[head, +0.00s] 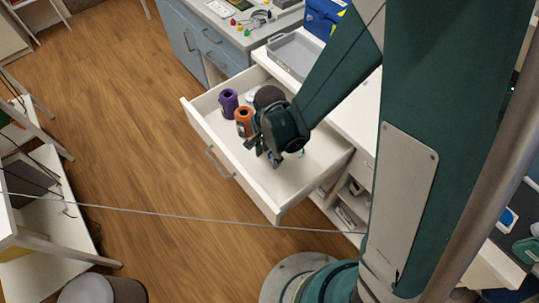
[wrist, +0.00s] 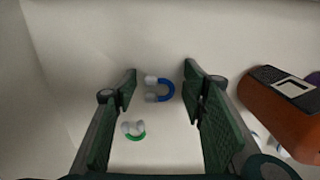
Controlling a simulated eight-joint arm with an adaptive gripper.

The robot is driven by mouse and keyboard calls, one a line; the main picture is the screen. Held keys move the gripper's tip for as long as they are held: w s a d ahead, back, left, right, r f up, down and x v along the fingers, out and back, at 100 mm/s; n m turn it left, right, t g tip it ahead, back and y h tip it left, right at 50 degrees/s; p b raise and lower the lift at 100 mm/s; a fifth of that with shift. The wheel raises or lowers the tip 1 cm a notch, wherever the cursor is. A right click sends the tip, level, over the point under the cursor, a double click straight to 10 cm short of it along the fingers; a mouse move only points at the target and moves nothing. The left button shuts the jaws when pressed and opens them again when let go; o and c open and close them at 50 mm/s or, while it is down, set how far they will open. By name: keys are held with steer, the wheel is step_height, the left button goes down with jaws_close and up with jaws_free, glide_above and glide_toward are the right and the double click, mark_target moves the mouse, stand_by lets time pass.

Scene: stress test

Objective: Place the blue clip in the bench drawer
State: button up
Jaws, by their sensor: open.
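The blue clip (wrist: 167,90) is a small blue C shape with pale grey ends. In the wrist view it lies on the pale floor of the open bench drawer (head: 311,174), just beyond and between my fingertips. My gripper (wrist: 160,78) is open, with its two dark green fingers apart on either side and nothing held. In the head view my gripper (head: 278,158) points down inside the drawer. The blue clip cannot be made out clearly there behind the gripper.
A green clip (wrist: 137,137) lies between my fingers, nearer than the blue one. An orange canister (head: 243,124) and a purple canister (head: 228,100) stand in the drawer to the left of my gripper. A grey tray (head: 294,56) sits on the bench behind.

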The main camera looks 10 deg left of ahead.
mark_target(270, 158)
step_height(270, 158, up, 12)
steer(key=p, duration=0.3)
steer(key=shift+r, duration=0.15)
stand_by(0.6)
stand_by(0.8)
steer(key=s+d+r+n+t, duration=0.2)
steer(key=d+r+n+t, duration=0.1)
steer(key=d+r, duration=0.9)
steer(key=s+d+r+n+t, duration=0.3)
steer(key=d+r+n, duration=0.3)
steer(key=d+r, duration=0.5)
steer(key=d+t, duration=0.1)
steer(key=d, duration=0.3)
steer(key=shift+s+r, duration=0.15)
steer(key=shift+r, duration=0.2)
